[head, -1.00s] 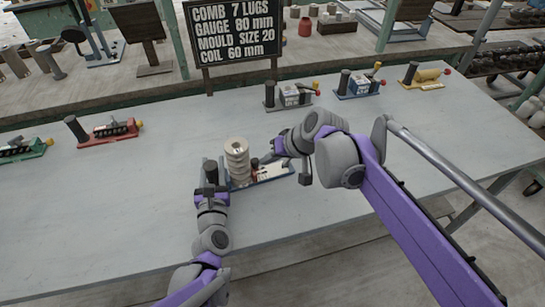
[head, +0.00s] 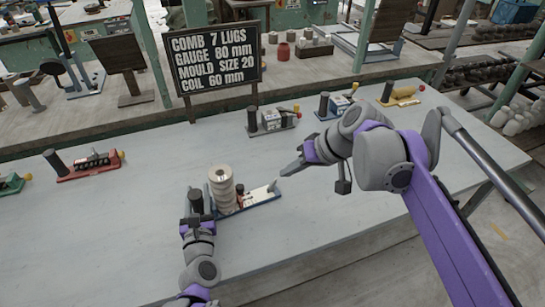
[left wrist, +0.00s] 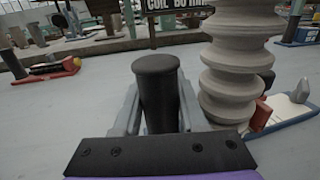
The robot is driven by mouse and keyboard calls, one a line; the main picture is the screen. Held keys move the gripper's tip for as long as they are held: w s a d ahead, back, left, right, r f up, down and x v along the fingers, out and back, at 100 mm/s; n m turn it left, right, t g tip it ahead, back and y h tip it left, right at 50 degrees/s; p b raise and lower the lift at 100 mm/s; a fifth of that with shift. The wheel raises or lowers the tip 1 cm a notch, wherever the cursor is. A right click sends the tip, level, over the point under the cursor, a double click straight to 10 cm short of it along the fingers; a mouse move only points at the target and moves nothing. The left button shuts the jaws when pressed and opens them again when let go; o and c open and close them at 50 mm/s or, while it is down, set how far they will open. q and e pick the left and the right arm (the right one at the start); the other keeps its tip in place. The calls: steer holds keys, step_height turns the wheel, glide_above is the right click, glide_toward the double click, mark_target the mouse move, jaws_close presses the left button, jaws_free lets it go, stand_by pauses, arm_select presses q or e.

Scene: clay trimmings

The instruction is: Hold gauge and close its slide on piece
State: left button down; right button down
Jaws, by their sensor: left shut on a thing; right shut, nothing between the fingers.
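The gauge (head: 262,199) lies on the grey table, a blue base with a pale top and a dark upright post (left wrist: 158,95) at its left end. My left gripper (head: 197,214) is shut on that post, with a finger on either side in the left wrist view. The piece, a ribbed grey clay stack (head: 222,189), stands upright just right of the post. A red and dark slide (head: 240,196) sits close against its right side; contact cannot be told. My right gripper (head: 284,174) is shut and empty, above the gauge's right end and apart from the slide.
A sign (head: 217,57) reads comb 7 lugs, gauge 80 mm, mould size 20, coil 60 mm. Similar devices stand along the table's back: red (head: 90,165), grey (head: 271,121), blue (head: 337,105) and yellow (head: 400,95). The table's front is clear.

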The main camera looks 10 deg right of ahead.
arm_select(q)
steer(key=shift+c, duration=1.9)
jaws_free()
steer(key=shift+s, duration=0.1)
